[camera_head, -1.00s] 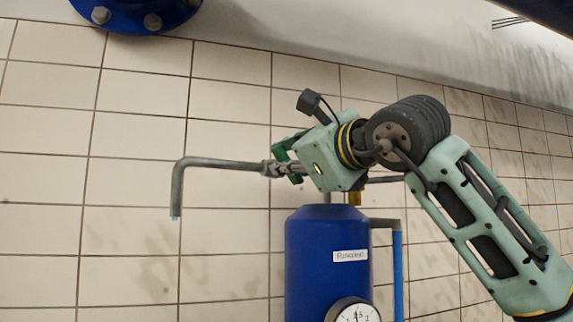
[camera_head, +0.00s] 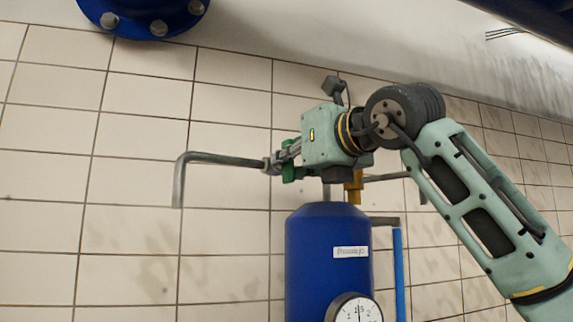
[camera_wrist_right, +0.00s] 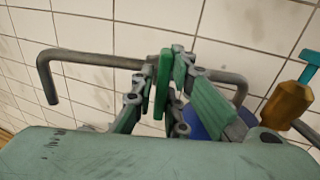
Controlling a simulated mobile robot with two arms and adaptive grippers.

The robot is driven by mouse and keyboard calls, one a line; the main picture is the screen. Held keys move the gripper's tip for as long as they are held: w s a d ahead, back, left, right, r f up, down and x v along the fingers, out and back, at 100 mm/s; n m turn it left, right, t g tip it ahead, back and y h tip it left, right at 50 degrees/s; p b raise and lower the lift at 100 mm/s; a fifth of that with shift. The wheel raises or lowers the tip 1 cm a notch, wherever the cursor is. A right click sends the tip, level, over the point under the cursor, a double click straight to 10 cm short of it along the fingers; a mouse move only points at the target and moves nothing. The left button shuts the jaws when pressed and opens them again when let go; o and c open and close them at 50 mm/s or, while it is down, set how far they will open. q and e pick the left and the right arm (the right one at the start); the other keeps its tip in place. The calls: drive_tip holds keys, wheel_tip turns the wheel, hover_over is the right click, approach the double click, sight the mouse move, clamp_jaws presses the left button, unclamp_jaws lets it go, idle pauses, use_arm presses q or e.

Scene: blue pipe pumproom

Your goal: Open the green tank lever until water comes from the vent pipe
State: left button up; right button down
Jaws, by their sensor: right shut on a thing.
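The green lever (camera_head: 289,174) sits at the inner end of the grey vent pipe (camera_head: 225,160), above the blue tank (camera_head: 325,240). My right gripper (camera_head: 282,162) is shut on the lever, its fingers partly covering it. In the right wrist view the lever (camera_wrist_right: 163,84) stands as a green plate between the fingertips. The vent pipe (camera_wrist_right: 95,60) runs left there and bends down to an open end. No water shows at the pipe mouth in either view now. My left gripper is out of view.
A white label and a pressure gauge (camera_head: 357,311) are on the tank front. A brass fitting (camera_head: 353,188) and a blue pipe (camera_head: 399,270) stand close by. A blue flange (camera_head: 145,15) hangs at the upper left. The tiled wall is close behind.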

drive_tip(key=shift+d+r+m, duration=0.25)
drive_tip(key=shift+m, duration=0.15)
drive_tip(key=c, duration=2)
unclamp_jaws()
drive_tip(key=shift+o, duration=0.8)
drive_tip(key=shift+d+f, duration=0.1)
drive_tip(key=shift+f, duration=0.1)
drive_tip(key=v, duration=1.2)
